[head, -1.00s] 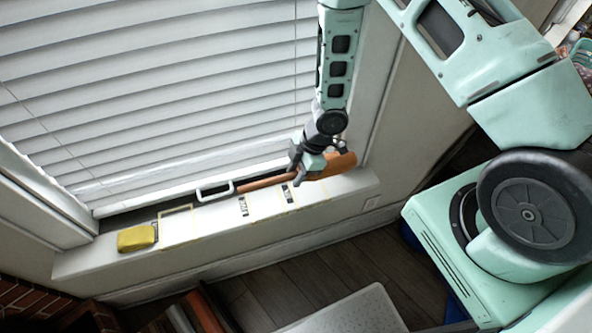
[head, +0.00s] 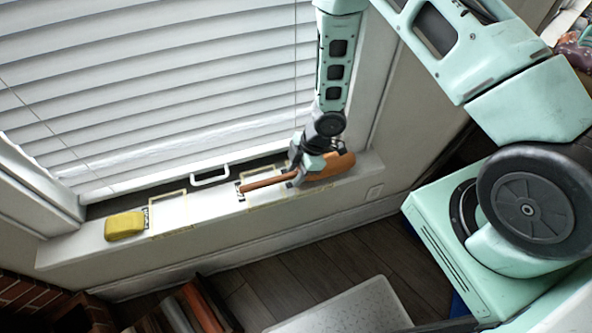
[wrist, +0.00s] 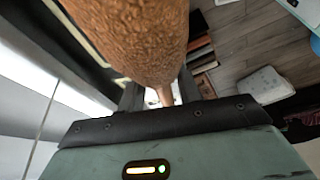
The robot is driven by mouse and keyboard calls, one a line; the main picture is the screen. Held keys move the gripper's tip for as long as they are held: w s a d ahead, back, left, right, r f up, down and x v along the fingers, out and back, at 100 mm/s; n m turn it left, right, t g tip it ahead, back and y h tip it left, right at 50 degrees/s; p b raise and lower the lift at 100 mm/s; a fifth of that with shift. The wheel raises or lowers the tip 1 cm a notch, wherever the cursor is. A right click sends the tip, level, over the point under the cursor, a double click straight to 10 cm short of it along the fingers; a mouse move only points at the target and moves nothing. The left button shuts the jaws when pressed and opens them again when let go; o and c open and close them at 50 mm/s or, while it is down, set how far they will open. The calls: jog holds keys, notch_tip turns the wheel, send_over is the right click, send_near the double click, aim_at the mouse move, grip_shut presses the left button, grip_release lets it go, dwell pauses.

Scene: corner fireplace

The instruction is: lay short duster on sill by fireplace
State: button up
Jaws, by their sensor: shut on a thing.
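The short duster has a thick brown-orange head (head: 332,168) and a thin handle (head: 268,181) pointing left. My gripper (head: 300,177) is shut on the duster near where handle and head meet. The duster is over the right half of the white window sill (head: 210,212); I cannot tell whether it touches the sill. In the wrist view the textured duster head (wrist: 130,35) fills the upper middle, and the handle runs on beyond my fingers. The fingertips are mostly hidden behind the duster and gripper body.
A yellow sponge-like block (head: 125,226) sits at the sill's left end. Taped outlines with small dark labels mark the sill. A white window handle (head: 210,175) and blinds (head: 160,90) stand behind. Brick (head: 35,300) shows lower left. A pale tray-like object (head: 345,305) is on the floor.

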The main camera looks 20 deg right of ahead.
jog(key=shift+f+b, duration=0.4)
jog(key=shift+f, duration=0.2)
dwell(0.6)
jog(key=o, duration=0.9)
jog(key=shift+o, duration=0.2)
jog(key=shift+r, duration=0.15)
notch_tip(320, 180, up, 10)
jog(key=p, duration=0.8)
jog(key=shift+p, duration=0.3)
jog(key=shift+w, duration=0.1)
